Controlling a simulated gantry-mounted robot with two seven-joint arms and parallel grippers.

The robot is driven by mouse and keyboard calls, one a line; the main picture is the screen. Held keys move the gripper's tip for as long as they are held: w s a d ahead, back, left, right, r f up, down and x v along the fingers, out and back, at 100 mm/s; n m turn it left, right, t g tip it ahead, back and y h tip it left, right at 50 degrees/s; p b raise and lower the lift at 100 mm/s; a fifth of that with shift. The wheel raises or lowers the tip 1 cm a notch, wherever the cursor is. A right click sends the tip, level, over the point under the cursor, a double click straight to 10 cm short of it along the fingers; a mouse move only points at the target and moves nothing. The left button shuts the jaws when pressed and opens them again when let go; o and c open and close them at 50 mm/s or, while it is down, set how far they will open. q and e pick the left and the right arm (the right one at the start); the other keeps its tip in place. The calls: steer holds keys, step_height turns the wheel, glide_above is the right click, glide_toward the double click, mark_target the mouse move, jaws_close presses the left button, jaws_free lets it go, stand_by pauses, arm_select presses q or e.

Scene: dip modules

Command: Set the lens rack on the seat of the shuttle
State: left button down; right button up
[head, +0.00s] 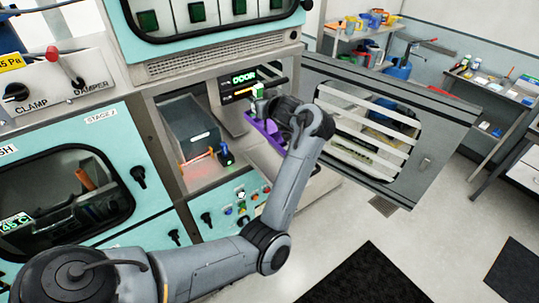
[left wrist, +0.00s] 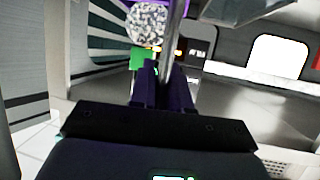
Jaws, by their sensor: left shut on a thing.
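My left gripper (head: 268,108) reaches into the open bay of the teal machine. In the left wrist view its dark fingers (left wrist: 165,85) are shut on a grey upright post. I take the post as part of the lens rack, which has a purple part (head: 262,134) below my gripper in the head view. A round speckled disc (left wrist: 148,24) and a green block (left wrist: 143,58) show beyond the fingertips. The rack looks held up inside the bay; whether it touches anything below cannot be told. I cannot clearly make out the shuttle or its seat. My right gripper is not in view.
A dark grey box (head: 188,127) stands in the bay's left side, with a small blue-black part (head: 226,154) near it. A lit DOOR display (head: 243,77) is behind. The slatted door (head: 440,125) stands open at the right. Buttons (head: 241,195) line the front below.

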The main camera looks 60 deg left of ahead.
arm_select(q)
steer(key=shift+a+f, duration=0.25)
step_height(320, 180, down, 17)
steer(key=p, duration=0.2)
steer(key=shift+f, duration=0.2)
steer(key=shift+f, duration=0.15)
steer(key=c, duration=1.1)
jaws_free()
